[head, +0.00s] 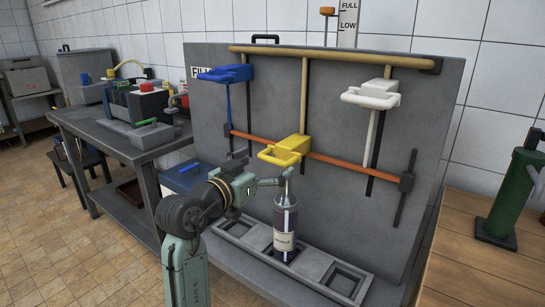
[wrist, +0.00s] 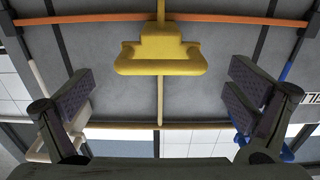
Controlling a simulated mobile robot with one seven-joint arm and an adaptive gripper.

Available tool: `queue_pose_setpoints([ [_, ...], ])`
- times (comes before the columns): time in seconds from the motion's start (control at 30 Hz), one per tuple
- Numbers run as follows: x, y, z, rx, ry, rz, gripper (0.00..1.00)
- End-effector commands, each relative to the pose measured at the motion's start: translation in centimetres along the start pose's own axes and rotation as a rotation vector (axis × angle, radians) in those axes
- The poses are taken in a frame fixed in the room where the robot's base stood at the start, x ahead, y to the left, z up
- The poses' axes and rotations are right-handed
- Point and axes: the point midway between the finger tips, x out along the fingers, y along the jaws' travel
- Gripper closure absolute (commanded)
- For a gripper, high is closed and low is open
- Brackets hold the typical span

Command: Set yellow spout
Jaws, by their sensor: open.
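The yellow spout (head: 284,151) hangs on the grey panel, by the orange-red cross bar and low on a vertical rail. Its looped end points out from the panel. My gripper (head: 256,172) is in front of the panel, just below and left of the yellow spout in the head view. In the wrist view the yellow spout (wrist: 160,58) lies ahead between the spread fingers of my gripper (wrist: 160,95), with clear gaps on both sides. My gripper is open and empty. A labelled bottle (head: 285,230) stands upright below the spout, in the middle slot of the grey rack (head: 342,282).
A blue spout (head: 226,74) and a white spout (head: 372,94) sit higher on the panel (head: 430,110), left and right. A workbench (head: 130,150) with equipment stands at the left. A green cylinder (head: 510,190) stands on the wooden table (head: 470,270) at the right.

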Motion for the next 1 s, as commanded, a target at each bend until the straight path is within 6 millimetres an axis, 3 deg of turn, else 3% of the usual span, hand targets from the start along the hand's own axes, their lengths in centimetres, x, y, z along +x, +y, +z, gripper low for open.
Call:
queue_pose_setpoints([
  [0.2, 2.4, 0.0, -0.1, -0.001, 0.000, 0.000, 0.01],
  [0.57, 2.8, -0.1, 0.0, 0.000, 0.001, -0.002, 0.01],
  [1.0, 2.8, -0.1, 0.0, 0.000, 0.001, -0.002, 0.31],
])
